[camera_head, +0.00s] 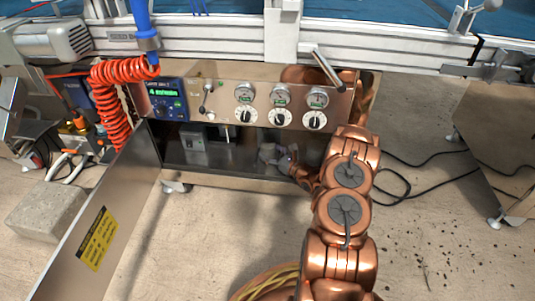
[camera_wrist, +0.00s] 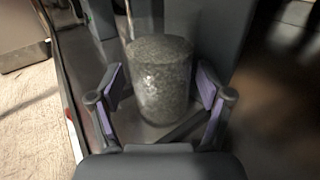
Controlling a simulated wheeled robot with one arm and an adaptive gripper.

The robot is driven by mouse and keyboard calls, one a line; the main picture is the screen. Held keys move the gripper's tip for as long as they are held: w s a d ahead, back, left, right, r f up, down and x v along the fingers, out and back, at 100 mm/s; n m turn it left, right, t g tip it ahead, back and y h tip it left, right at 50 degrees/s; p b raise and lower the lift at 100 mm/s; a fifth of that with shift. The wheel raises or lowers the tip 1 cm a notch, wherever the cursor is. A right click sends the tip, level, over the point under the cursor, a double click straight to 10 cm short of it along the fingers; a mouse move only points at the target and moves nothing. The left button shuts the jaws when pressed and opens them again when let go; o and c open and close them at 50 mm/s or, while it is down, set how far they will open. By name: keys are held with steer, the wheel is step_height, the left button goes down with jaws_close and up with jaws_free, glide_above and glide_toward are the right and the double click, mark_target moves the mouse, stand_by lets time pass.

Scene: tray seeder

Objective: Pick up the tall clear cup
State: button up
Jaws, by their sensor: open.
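The tall clear cup (camera_wrist: 162,92) stands upright on a dark surface in the wrist view. It looks like a greyish, see-through cylinder with a mottled surface. My gripper (camera_wrist: 160,76) is open, with one purple-padded finger on each side of the cup. A gap shows between each finger and the cup, so it is not gripped. In the head view my gripper (camera_head: 280,157) reaches into the low opening under the control panel. The cup is too small and dark there to make out clearly.
The control panel (camera_head: 225,103) with dials and gauges hangs just above the opening. A grey box (camera_head: 194,146) sits inside at the left. The open metal door (camera_head: 105,220) is left of the opening. Black cables (camera_head: 430,160) lie on the floor at right.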

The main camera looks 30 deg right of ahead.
steer(key=c, duration=1)
steer(key=shift+c, duration=0.2)
